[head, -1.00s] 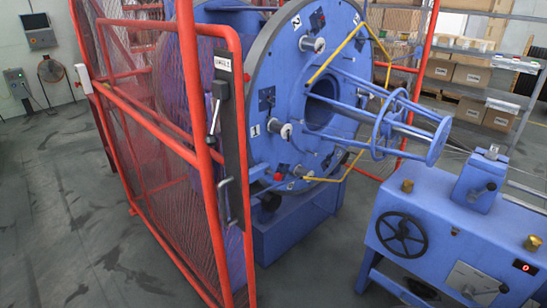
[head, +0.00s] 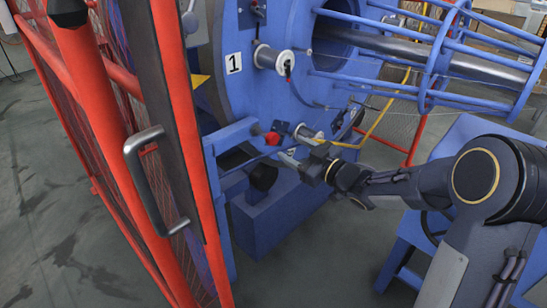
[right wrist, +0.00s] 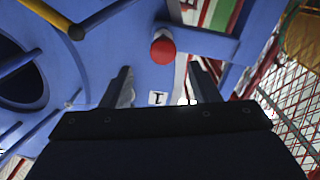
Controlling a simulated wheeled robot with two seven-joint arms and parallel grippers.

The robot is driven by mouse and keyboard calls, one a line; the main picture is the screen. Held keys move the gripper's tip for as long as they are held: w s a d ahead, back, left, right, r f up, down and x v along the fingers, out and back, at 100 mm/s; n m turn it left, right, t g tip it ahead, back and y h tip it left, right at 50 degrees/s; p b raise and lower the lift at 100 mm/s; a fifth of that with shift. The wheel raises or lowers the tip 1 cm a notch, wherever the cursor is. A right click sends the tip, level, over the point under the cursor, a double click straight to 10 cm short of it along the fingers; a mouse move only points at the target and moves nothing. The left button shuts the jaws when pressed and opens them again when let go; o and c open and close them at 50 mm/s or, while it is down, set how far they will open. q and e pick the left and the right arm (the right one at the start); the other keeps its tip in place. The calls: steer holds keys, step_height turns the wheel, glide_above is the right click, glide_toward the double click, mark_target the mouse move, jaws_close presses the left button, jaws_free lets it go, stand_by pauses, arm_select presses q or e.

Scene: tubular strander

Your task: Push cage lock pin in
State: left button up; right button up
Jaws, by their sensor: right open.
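A red round knob (head: 272,138), which looks like the head of the cage lock pin, sits on a blue bracket low beside the strander's round blue plate. In the right wrist view the red knob (right wrist: 163,48) shows beyond the fingertips, near the middle line between them. My right gripper (head: 293,150) is open and empty, just right of and a little below the knob, seemingly apart from it. Its two spread fingers (right wrist: 161,84) show in the right wrist view. The pin's shaft is hidden. My left gripper is not in view.
A red mesh cage door with a metal handle (head: 150,180) stands at the left. The blue plate (head: 236,100) carries a spool (head: 270,57) and a "1" label. A yellow bar (head: 378,120) and blue guide rods (head: 400,80) are close to my right arm. Open floor lies below.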

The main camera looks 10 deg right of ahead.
mark_target(275, 140)
steer(key=x, duration=0.8)
steer(key=shift+s+a+b, duration=0.15)
steer(key=shift+b, duration=0.2)
steer(key=shift+c, duration=0.2)
